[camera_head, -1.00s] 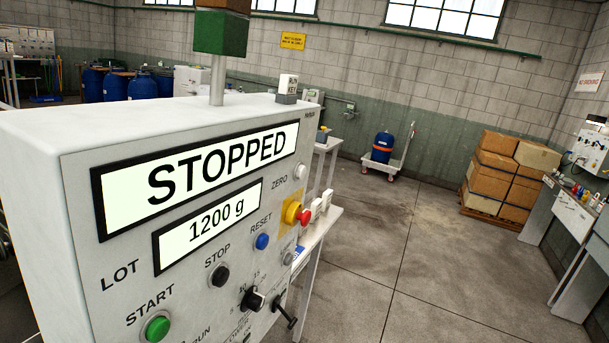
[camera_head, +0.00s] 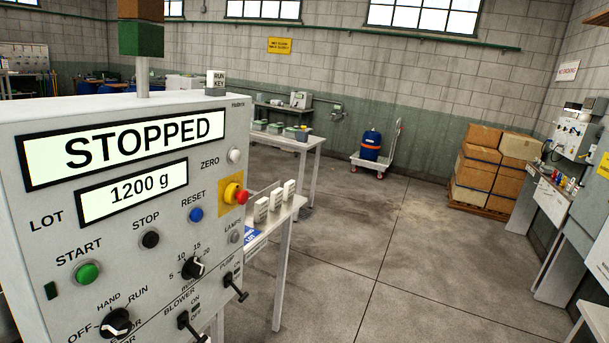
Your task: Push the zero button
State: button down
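The zero button (camera_head: 235,156) is a small round white button at the right edge of the grey control panel (camera_head: 60,205), just right of the label ZERO. The panel's large display (camera_head: 125,148) reads STOPPED, and the smaller display (camera_head: 133,191) reads 1200 g. Below the zero button is a red emergency stop (camera_head: 236,194) on a yellow plate. A blue reset button (camera_head: 196,215), a black stop button (camera_head: 150,239) and a green start button (camera_head: 87,273) step down to the left. My gripper is not in the picture.
Black knobs and toggles sit low on the panel, including a selector knob (camera_head: 115,322). A white-topped table (camera_head: 275,222) with upright white blocks stands right behind the panel. The floor at centre right is clear.

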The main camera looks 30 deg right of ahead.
aim_at(235, 155)
jog(key=z, duration=0.25)
jog(key=k, duration=0.7)
jog(key=z, duration=0.4)
jog(key=i, duration=0.85)
jog(key=u, duration=0.4)
jog(key=i, duration=1.25)
jog(key=u, duration=0.65)
